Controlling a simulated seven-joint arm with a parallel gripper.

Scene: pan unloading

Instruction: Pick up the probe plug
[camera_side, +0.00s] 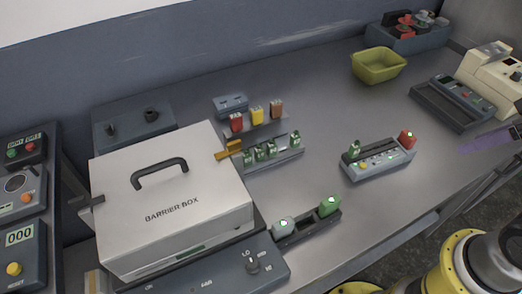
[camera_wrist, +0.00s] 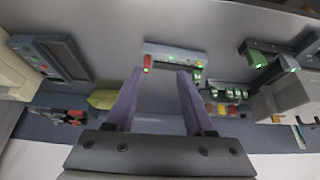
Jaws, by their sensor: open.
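No plug carries a readable name, so I cannot tell which is the probe plug. A grey test unit (camera_side: 379,163) holds a red plug (camera_side: 408,138) at its right end and a dark green plug (camera_side: 354,150) at its left. In the wrist view the unit (camera_wrist: 172,50), red plug (camera_wrist: 147,62) and green plug (camera_wrist: 197,77) lie ahead of the fingertips. A grey-white plug (camera_side: 284,224) and a green plug (camera_side: 330,205) stand in a dark holder at the front. My gripper (camera_wrist: 160,73) is open and empty; its purple fingers show at the side view's right edge.
A large barrier box (camera_side: 172,195) stands at the left. Racks with several green plugs (camera_side: 271,151) and coloured blocks (camera_side: 256,116) stand beside it. A yellow-green bin (camera_side: 379,66) is at the back. A dark panel (camera_side: 452,103) lies at the right. The tabletop around the test unit is clear.

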